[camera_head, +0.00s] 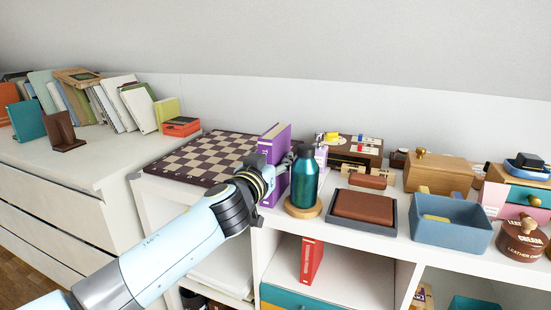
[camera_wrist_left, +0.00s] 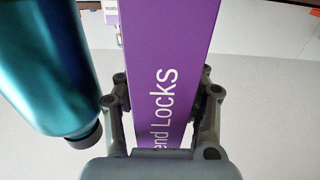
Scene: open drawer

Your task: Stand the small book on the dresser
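A purple book (camera_head: 275,145) stands upright on the white shelf top, by the right edge of the chessboard. My left gripper (camera_head: 268,172) is at its spine. In the left wrist view the two fingers (camera_wrist_left: 165,95) lie against both sides of the purple book (camera_wrist_left: 168,45), with its lettered spine between them. The bottom of the book is partly hidden by my gripper. The white dresser (camera_head: 60,180) is at the left and bears a row of books at its back. My right gripper is not in view.
A teal bottle (camera_head: 304,178) on a wooden coaster stands close right of the purple book; it also shows in the left wrist view (camera_wrist_left: 45,60). The chessboard (camera_head: 205,158) lies to the left. A brown bookend (camera_head: 63,130) stands on the dresser, whose front top is clear.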

